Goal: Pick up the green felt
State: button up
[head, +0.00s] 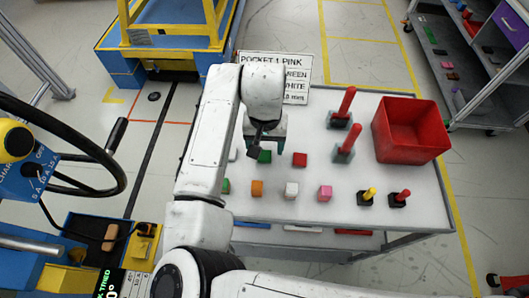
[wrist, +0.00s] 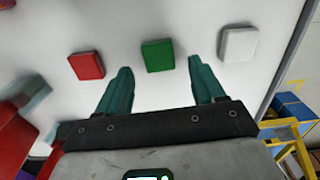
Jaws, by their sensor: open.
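A green felt block (wrist: 157,55) lies flat on the white table top, between a red block and a white block. It also shows in the head view (head: 264,157), just below my gripper (head: 262,142). In the wrist view my gripper (wrist: 160,66) is open, with its two teal fingers spread apart and nothing between them. The green block appears just beyond the gap between the fingertips, apart from both. A second green block (head: 226,187) sits in the front row, partly hidden by my arm.
A red block (head: 299,160) and a white block (wrist: 238,43) flank the green one. Orange (head: 257,188), white (head: 291,190) and pink (head: 325,193) blocks lie in front. Red-handled tools (head: 346,103) and a red bin (head: 410,132) stand to the right. A sign (head: 298,72) stands behind.

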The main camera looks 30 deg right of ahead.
jog(key=shift+f, duration=0.8)
jog(key=shift+c, duration=0.2)
jog(key=c, duration=1.1)
